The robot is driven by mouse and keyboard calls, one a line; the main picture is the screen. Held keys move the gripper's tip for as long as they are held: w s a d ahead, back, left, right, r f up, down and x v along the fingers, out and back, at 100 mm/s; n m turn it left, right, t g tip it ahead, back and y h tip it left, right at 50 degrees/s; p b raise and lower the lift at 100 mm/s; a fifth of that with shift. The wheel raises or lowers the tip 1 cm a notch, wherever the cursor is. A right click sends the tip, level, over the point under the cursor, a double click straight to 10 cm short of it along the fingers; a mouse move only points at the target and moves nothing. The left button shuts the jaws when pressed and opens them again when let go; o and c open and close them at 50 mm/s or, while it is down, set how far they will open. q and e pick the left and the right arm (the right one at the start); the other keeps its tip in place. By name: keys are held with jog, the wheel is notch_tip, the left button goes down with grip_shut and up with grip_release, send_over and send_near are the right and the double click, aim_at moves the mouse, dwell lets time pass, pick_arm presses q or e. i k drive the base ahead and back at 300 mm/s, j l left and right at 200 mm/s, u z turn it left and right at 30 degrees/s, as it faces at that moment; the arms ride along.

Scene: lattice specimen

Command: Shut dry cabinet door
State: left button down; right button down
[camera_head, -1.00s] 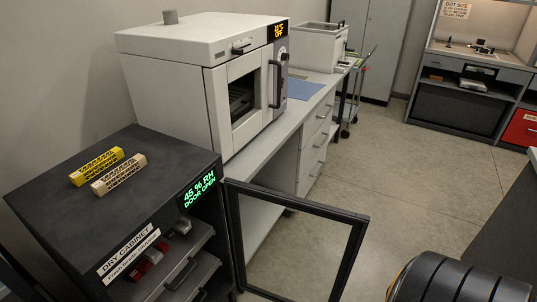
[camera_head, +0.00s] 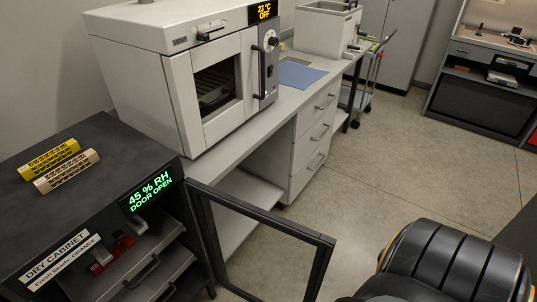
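The dry cabinet (camera_head: 95,150) is a dark box at the lower left, with a "DRY CABINET" label and a green display (camera_head: 150,190) reading 45 % RH, DOOR OPEN. Its door (camera_head: 326,262), a dark frame around a clear pane, stands swung wide open, hinged at the cabinet's right side. Drawers with handles show inside. A black ribbed part of my arm (camera_head: 440,262) is at the lower right, apart from the door. Neither gripper is in view.
A yellow block (camera_head: 48,158) and a beige block (camera_head: 66,171) lie on the cabinet top. A white oven (camera_head: 150,70) stands on the bench behind. A trolley (camera_head: 362,85) is farther back. The floor (camera_head: 390,170) right of the door is clear.

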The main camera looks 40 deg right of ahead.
aim_at(324, 244)
jog(key=l+u, duration=0.2)
jog(key=l, duration=0.25)
jog(key=l+u, duration=0.25)
jog(key=l, duration=0.2)
jog(key=k+l+u, duration=0.2)
jog(key=l, duration=0.25)
jog(key=l+u, duration=0.25)
jog(key=l, duration=0.2)
jog(key=k+l+u, duration=0.2)
jog(key=l, duration=0.15)
jog(key=k+l+u, duration=0.2)
jog(key=l, duration=0.2)
